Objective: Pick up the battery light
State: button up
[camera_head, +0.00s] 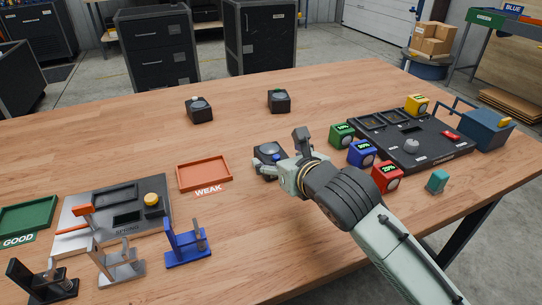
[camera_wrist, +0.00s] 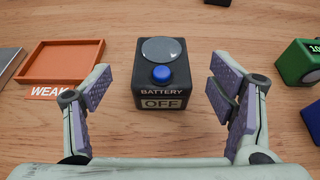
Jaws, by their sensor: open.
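The battery light (camera_wrist: 162,75) is a small black box with a round grey lens, a blue button and a label reading BATTERY OFF. In the wrist view it stands upright on the wooden table, centred ahead of my gripper (camera_wrist: 163,95). My gripper is open, with one purple-padded finger to the left of the box and one to the right, both apart from it. In the head view the battery light (camera_head: 268,152) is partly hidden behind my gripper (camera_head: 283,172) near the table's middle.
An orange WEAK tray (camera_head: 204,188) lies left of the battery light. Green (camera_head: 341,135), blue (camera_head: 361,153) and red (camera_head: 386,177) blocks stand to the right, beside a black panel (camera_head: 450,150). Two dark boxes (camera_head: 199,110) (camera_head: 279,101) stand farther back on otherwise clear table.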

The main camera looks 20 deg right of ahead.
jog(key=p+x, duration=0.1)
jog(key=x, duration=0.2)
jog(key=p+x, duration=0.1)
jog(key=x, duration=0.1)
jog(key=shift+w+d+f+p, duration=0.1)
jog(key=shift+w+f+p, duration=0.15)
jog(key=shift+f+p, duration=0.15)
jog(key=shift+c, duration=0.2)
jog(key=c, duration=1.6)
